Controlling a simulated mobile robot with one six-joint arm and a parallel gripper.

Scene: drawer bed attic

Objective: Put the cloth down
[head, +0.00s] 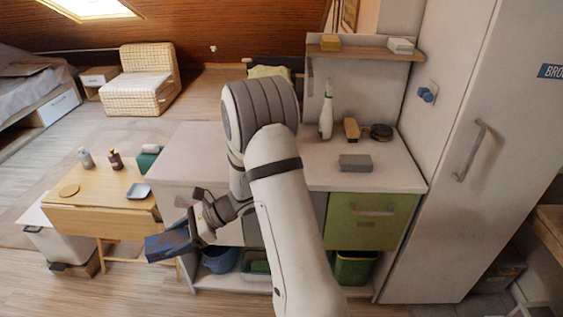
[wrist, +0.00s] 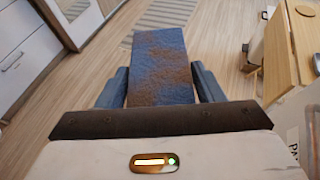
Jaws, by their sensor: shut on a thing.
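The cloth (wrist: 160,70) is blue with rusty brown patches and looks like a flat folded block. My gripper (wrist: 163,88) is shut on it, with one dark blue finger on each side in the wrist view. In the head view the cloth (head: 168,245) is held in the air in front of the counter, by the right end of the wooden table. My gripper (head: 190,228) is at its right end there. Wooden floor shows beyond the cloth in the wrist view.
The wooden table (head: 115,189) carries two small bottles, a round brown disc and a grey-blue dish (head: 139,191). The counter (head: 385,175) holds a grey block (head: 356,163), a white bottle and a brush. A blue bucket (head: 219,259) stands under the counter. A white bin (head: 55,240) stands at left.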

